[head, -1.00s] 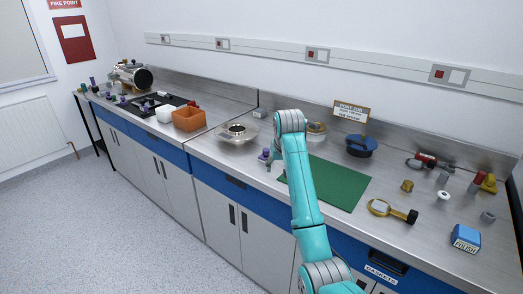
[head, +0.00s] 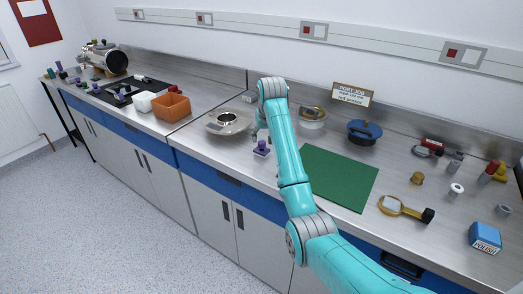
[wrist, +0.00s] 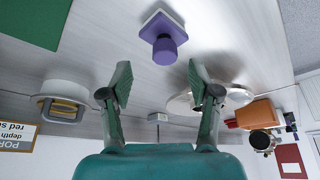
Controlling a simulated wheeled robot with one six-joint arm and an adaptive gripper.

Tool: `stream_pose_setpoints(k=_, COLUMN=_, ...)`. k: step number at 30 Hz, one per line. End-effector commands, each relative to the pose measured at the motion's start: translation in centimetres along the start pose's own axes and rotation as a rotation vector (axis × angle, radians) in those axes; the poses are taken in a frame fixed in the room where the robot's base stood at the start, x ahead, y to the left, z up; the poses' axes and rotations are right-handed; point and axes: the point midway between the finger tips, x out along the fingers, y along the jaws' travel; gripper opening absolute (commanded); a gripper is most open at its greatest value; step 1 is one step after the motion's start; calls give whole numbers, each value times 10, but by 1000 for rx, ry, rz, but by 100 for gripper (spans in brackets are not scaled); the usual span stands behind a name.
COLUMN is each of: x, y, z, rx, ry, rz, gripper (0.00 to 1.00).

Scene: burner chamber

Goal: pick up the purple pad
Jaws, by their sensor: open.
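The purple pad (head: 262,149) stands on the steel bench top left of my arm, a purple knob on a pale square base. In the wrist view the purple pad (wrist: 165,48) is upright on the bench beyond my fingertips, roughly between their lines. My gripper (wrist: 159,80) is open and empty, with a finger on each side and bare bench between them. The pad is apart from both fingers. In the head view my gripper (head: 260,128) is partly hidden by my arm, just behind the pad.
A green mat (head: 338,178) lies right of the pad. A round metal dish (head: 227,123) is behind left, and an orange box (head: 172,106) farther left. A lidded pot (head: 312,117) and a blue round item (head: 364,132) stand at the back. The bench's front edge is close to the pad.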

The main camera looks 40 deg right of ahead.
Motion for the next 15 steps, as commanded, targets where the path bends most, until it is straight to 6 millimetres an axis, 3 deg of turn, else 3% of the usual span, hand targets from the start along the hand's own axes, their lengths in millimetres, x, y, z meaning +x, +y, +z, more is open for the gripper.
stream_pose_setpoints(k=15, x=52, y=-6, z=-3, rx=0, ry=-1, rz=0, gripper=62)
